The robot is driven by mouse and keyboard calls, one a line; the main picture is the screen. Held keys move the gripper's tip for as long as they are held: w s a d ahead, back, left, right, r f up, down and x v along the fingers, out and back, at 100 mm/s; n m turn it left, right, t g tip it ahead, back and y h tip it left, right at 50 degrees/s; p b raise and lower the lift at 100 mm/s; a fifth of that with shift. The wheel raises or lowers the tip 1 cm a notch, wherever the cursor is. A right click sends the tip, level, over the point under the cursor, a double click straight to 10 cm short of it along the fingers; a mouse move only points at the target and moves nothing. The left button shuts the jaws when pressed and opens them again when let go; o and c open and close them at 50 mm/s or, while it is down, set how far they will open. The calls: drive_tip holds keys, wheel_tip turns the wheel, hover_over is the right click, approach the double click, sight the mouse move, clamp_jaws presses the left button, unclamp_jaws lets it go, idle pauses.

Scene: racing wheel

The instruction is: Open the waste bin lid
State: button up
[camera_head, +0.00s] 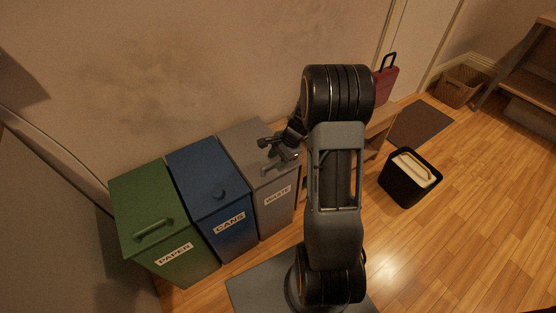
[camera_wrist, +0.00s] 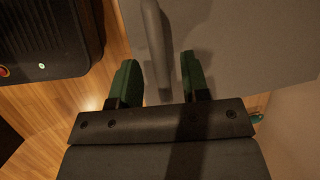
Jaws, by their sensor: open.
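The grey waste bin (camera_head: 273,210) stands at the right end of a row of three bins, with a WASTE label on its front. Its lid (camera_head: 243,143) lies flat and shut. My gripper (camera_head: 281,158) is over the front part of the lid, and my arm hides the area to its right. In the wrist view, the lid (camera_wrist: 235,50) fills the upper right. Its bar handle (camera_wrist: 156,45) runs between the two green fingers of my gripper (camera_wrist: 160,68). The fingers are apart, one on each side of the handle, with gaps visible.
The blue CANS bin (camera_head: 213,200) and green PAPER bin (camera_head: 150,215) stand to the left, close together. A wall is behind them. A black open container (camera_head: 400,190) stands on the wooden floor at right. A red case (camera_head: 385,85) and wicker basket (camera_head: 460,88) are farther back.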

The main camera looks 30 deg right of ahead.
drive_tip(key=shift+f, duration=0.1)
clamp_jaws()
idle(0.4)
drive_tip(key=shift+d, duration=0.1)
